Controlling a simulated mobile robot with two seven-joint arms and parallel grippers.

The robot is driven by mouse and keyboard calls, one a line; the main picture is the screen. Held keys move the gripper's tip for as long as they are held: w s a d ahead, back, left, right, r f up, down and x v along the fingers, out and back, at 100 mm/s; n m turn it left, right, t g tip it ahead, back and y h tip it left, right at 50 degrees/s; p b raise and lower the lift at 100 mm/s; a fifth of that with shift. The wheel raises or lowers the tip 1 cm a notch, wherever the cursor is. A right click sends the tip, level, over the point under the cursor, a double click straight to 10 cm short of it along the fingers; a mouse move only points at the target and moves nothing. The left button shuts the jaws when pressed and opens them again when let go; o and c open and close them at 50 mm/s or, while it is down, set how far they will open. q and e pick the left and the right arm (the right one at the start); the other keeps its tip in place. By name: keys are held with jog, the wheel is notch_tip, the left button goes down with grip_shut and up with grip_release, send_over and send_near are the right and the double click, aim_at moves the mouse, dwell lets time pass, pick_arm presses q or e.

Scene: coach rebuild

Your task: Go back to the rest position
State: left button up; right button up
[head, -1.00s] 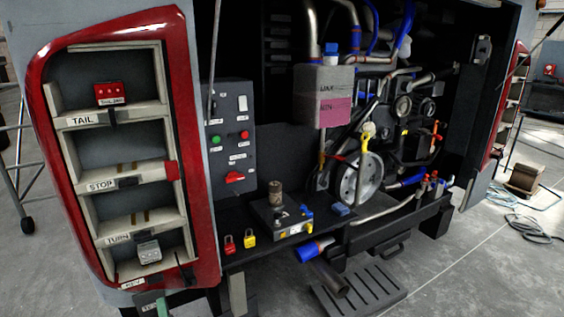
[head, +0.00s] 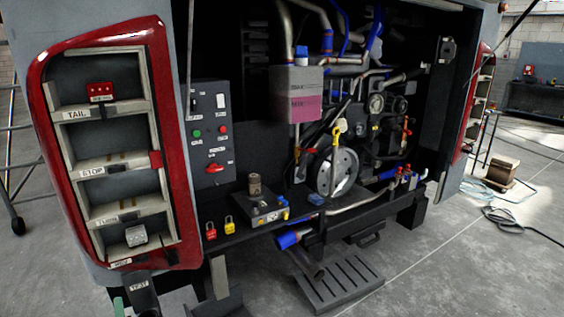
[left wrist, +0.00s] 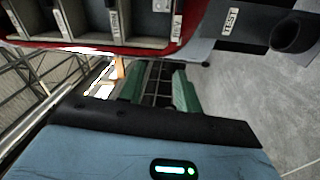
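The left gripper's green fingertip (head: 118,307) shows at the bottom left edge of the head view, low beside the dark part labelled TEST (head: 142,284), which hangs under the red-framed lamp housing (head: 185,225). In the left wrist view, the two green fingers of my left gripper (left wrist: 158,88) stand apart, with only a dark gridded area visible between them. I see nothing clearly held. The TEST part (left wrist: 232,22) and its round opening are at the top right there, apart from the fingers. My right gripper is not in view.
The lamp housing's shelves hold a red block (head: 100,91) and a grey block (head: 136,235). The open engine bay has a ledge with red and yellow padlocks (head: 230,226). A slatted step (head: 338,282) lies below.

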pick_arm(q)
jog(key=s+a+r+m+t+y, duration=0.1)
jog(key=a+r+m+t, duration=0.15)
jog(key=a+r, duration=0.7)
jog(key=s+a+r+m+t+y, duration=0.15)
jog(key=a+r+m, duration=0.35)
jog(key=a, duration=0.8)
jog(key=s+d+f+m+g+h, duration=0.3)
jog(key=s+d+f+m+h, duration=0.35)
jog(key=d+f, duration=0.35)
jog(key=s+d+f+m+g+h, duration=0.2)
jog(key=s+d+f+m+h, duration=0.3)
jog(key=d+f+m+h, duration=0.4)
jog(key=s+d+f+m+g, duration=0.2)
jog(key=s+d+f+g, duration=0.15)
jog(key=s, duration=0.45)
jog(key=s+d+f+m+g+y, duration=0.1)
jog(key=s+d+f+m+g, duration=0.25)
jog(key=s, duration=0.55)
jog(key=s+d+f+m+g, duration=0.1)
jog(key=s+d+f+m, duration=0.1)
jog(key=s+d+f, duration=0.35)
jog(key=s+d+r+n+t, duration=0.1)
jog(key=d+r+n, duration=0.1)
jog(key=d+n, duration=0.4)
jog(key=shift+s+d+t+p, duration=0.15)
jog(key=shift+d+t+p, duration=0.2)
jog(key=shift+d, duration=2.45)
